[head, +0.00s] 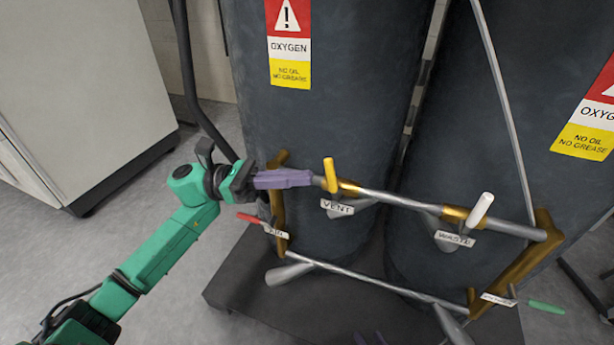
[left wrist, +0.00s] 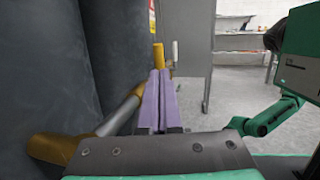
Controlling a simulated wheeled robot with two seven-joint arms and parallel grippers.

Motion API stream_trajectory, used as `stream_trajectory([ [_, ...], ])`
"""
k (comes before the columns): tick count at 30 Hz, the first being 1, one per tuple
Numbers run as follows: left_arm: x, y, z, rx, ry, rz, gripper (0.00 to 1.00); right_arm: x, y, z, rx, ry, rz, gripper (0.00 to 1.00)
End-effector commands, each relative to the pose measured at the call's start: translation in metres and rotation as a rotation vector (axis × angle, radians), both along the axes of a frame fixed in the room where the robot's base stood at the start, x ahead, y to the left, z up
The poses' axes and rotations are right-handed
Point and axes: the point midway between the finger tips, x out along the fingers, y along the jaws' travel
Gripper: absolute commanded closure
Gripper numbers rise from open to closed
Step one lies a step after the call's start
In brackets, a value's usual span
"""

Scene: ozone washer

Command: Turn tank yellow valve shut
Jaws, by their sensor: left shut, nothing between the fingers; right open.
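The yellow valve handle (head: 330,175) stands upright on the upper pipe in front of the dark tanks, above a tag reading VENT. It also shows in the left wrist view (left wrist: 158,56), just beyond my fingertips. My left gripper (head: 311,179) has purple fingers, shut with nothing between them. Its tips point at the yellow handle from the left, right beside it. I cannot tell whether they touch it. In the left wrist view the closed fingers (left wrist: 160,72) lie in line with the handle.
A white handle (head: 480,210) stands on the same pipe to the right. A red handle (head: 253,219) is at the lower left and a green handle (head: 546,307) at the lower right. Two dark tanks (head: 330,120) stand close behind the pipes. Open floor (head: 175,270) lies at the left.

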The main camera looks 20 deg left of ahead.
Motion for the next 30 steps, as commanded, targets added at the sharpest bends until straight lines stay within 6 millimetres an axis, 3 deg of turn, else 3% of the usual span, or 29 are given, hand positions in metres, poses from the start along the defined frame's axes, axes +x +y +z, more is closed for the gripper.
stream_trajectory([
  [5,0.003,-0.018,0.004,-0.002,0.0,0.0,1.0,0.0,0.0,-0.001,0.002,-0.002,-0.001,0.5],
  [15,0.003,-0.021,0.005,0.006,-0.001,0.0,1.0,0.0,0.0,-0.001,0.001,-0.003,-0.001,0.5],
  [22,0.003,-0.039,0.018,0.218,-0.02,-0.001,1.0,-0.001,0.0,0.009,-0.012,0.014,0.008,0.5],
  [30,0.002,-0.042,0.015,0.243,-0.018,-0.003,1.0,0.002,0.0,0.015,-0.009,0.006,0.008,0.5],
])
